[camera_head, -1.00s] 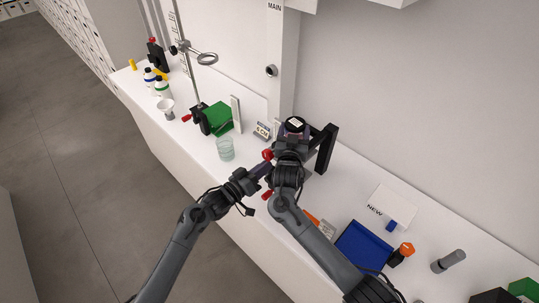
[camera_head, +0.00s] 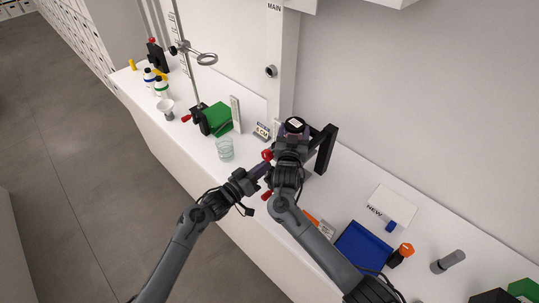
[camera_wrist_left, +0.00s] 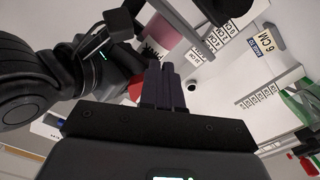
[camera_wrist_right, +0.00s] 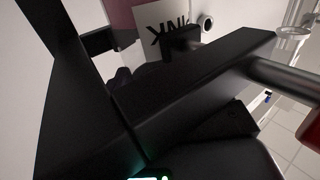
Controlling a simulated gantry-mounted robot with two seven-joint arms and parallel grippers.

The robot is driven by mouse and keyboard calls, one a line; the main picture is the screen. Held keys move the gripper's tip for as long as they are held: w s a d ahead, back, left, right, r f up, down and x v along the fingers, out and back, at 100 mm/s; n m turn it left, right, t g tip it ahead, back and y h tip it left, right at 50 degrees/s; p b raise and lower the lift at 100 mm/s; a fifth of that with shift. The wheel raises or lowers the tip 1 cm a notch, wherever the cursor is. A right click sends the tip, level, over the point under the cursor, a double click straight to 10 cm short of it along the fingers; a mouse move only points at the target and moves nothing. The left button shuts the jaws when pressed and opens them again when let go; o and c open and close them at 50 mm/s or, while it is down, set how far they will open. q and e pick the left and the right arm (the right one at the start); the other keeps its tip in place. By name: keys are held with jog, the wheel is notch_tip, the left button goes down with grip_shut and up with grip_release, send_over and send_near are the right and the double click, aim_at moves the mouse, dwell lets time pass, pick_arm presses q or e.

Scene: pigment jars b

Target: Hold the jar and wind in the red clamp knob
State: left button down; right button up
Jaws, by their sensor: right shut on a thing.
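The red knob (camera_head: 267,155) is just left of my right gripper. A red piece on a metal rod (camera_wrist_right: 311,128) shows in the right wrist view. My left gripper (camera_head: 265,168) is close to the knob, fingers close together; whether they grip anything is unclear.
A clear beaker (camera_head: 225,149) stands left of the grippers. A blue tray (camera_head: 362,245) and an orange-topped object (camera_head: 405,249) are at the right. A green block (camera_head: 217,117) and ring stand (camera_head: 193,65) are further left.

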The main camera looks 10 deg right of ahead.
pick_arm(q)
jog(key=v, duration=0.6)
pick_arm(e)
jog(key=shift+w+a+r, duration=0.1)
jog(key=shift+a, duration=0.35)
pick_arm(q)
jog(key=shift+w+a+f, duration=0.1)
pick_arm(e)
jog(key=o, duration=1.2)
jog(key=shift+a, duration=0.1)
pick_arm(q)
jog(key=shift+a, duration=0.15)
